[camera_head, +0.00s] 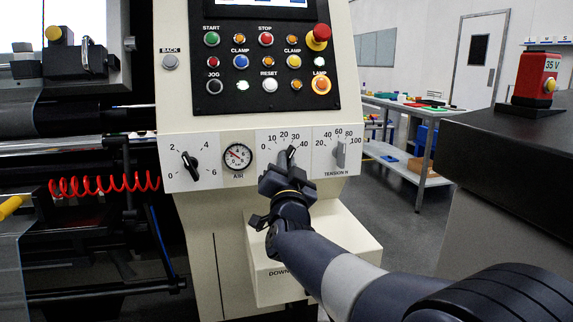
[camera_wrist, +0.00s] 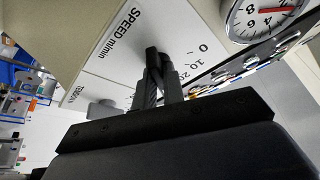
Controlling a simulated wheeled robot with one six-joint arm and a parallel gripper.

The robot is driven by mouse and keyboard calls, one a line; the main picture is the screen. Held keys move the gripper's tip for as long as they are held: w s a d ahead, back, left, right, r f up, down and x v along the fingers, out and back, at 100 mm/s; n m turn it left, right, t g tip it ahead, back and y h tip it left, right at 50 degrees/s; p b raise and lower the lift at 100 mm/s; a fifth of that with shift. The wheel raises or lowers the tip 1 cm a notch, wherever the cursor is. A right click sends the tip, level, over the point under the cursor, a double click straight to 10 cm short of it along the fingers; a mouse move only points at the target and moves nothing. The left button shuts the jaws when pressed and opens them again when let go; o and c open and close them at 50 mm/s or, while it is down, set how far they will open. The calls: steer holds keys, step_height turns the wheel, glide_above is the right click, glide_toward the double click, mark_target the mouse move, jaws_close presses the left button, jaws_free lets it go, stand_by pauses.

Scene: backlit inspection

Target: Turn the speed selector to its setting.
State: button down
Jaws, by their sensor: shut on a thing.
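The speed selector (camera_head: 291,153) is a small dark knob on the pale front panel, under a printed scale from 0 to 40. Its visible tip leans up and right, toward about 30; the exact reading is hard to tell. My gripper (camera_head: 286,168) is at the knob and covers its lower part. In the wrist view the selector (camera_wrist: 152,55) shows between the fingertips of my gripper (camera_wrist: 157,82), beside the words "SPEED m/min". The jaws are shut on it.
A black 0–6 knob (camera_head: 190,164) and a round gauge (camera_head: 238,157) sit to the left. The grey tension knob (camera_head: 341,153) is close on the right. The button panel (camera_head: 266,65) is above, and a cream box (camera_head: 345,240) juts out below.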

steer(key=c, duration=1.5)
jaws_free()
steer(key=shift+s, duration=0.1)
steer(key=v, duration=1)
steer(key=shift+s+p, duration=0.3)
steer(key=shift+p, duration=0.1)
steer(key=shift+f, duration=0.15)
steer(key=x, duration=1.1)
steer(key=shift+b, duration=0.4)
